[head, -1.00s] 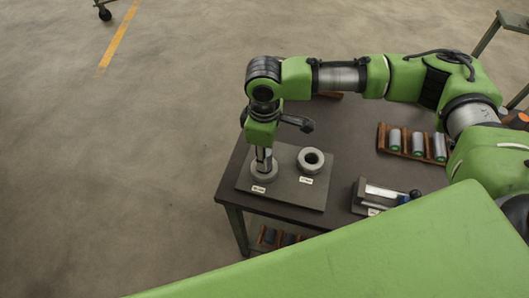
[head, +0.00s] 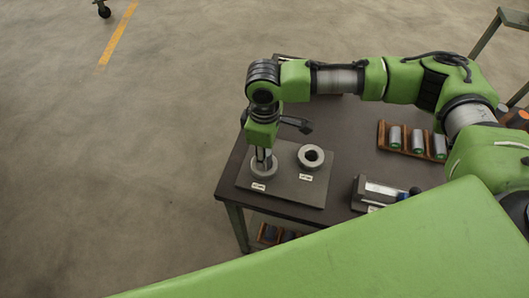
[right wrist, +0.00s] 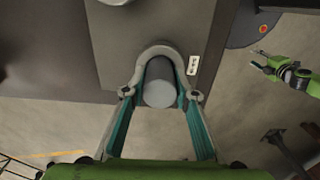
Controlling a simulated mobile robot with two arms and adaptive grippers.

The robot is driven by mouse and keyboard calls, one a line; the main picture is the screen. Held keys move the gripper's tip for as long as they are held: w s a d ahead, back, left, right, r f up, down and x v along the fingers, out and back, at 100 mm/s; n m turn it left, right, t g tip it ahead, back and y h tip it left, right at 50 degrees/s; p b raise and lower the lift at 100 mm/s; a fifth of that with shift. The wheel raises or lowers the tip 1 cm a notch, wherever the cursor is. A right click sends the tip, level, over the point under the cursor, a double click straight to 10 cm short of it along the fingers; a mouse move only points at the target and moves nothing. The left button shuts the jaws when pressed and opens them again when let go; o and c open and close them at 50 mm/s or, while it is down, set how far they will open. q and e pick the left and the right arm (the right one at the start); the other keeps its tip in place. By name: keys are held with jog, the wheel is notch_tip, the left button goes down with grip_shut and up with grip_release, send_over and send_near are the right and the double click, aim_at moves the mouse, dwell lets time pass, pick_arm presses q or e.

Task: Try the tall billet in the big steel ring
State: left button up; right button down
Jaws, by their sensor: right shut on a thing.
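My right gripper (head: 263,149) points down over the left steel ring (head: 264,171) on the dark plate. It is shut on a grey cylindrical billet (right wrist: 160,94), seen end-on between the fingers in the right wrist view. The billet stands about upright, with its lower end at the left ring's opening; how deep it sits is hidden. That ring also shows as a grey arch (right wrist: 158,50) beyond the billet. A second steel ring (head: 311,158) lies empty to the right. In the right wrist view my left gripper (right wrist: 259,61) is small at the right, its opening unclear.
The rings' plate (head: 296,193) bears small labels, too small to read. A brown rack (head: 382,137) with several grey cylinders stands at the right of the table (head: 340,120). A metal fixture (head: 380,193) lies at the front right. Floor left of the table is clear.

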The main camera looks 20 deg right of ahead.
jog(key=shift+f, duration=0.45)
dwell(0.4)
dwell(0.6)
jog(key=c, duration=1.6)
grip_release()
jog(key=shift+o, duration=0.2)
jog(key=shift+f, duration=0.1)
notch_tip(320, 180, up, 12)
jog(key=shift+r, duration=0.1)
